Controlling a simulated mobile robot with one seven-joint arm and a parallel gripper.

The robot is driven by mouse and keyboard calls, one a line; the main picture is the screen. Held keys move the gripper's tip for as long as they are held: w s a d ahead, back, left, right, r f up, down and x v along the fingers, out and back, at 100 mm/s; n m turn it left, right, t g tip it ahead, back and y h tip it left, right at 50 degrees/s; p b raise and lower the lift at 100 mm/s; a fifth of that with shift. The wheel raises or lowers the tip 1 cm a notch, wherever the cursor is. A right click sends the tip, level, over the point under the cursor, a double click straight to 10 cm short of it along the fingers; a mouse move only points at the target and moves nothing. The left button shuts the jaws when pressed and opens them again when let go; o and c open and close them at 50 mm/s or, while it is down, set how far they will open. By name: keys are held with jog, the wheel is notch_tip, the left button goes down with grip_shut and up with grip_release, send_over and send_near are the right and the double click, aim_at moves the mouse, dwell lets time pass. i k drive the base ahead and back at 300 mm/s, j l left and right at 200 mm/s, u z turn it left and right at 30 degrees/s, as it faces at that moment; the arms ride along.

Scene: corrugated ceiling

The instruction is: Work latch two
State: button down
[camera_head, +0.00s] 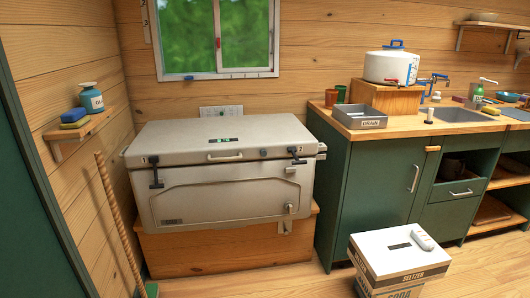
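A large beige cooler (222,185) stands on a wooden bench, with its lid (200,136) down. Two dark latches are on its front. The left latch (156,173) hangs down over the seam between lid and body. The right latch (297,156) sits near the front right corner, and its lower part looks tilted. I cannot tell surely whether either is fastened, or which one is latch two. A pale handle (225,157) is on the lid's front edge. My gripper is not in view.
The wooden bench (226,250) juts out below the cooler. A broom handle (119,223) leans at the left, under a small shelf (85,127). A green cabinet (372,185) and white carton (400,255) stand at the right. The floor before the bench is open.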

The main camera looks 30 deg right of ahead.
aim_at(293, 150)
jog(key=i+z, duration=0.25)
jog(key=z, duration=0.15)
jog(key=i+z, duration=0.25)
jog(key=z, duration=0.15)
jog(key=i+j+z, duration=0.15)
jog(key=z, duration=0.25)
jog(key=i, duration=0.1)
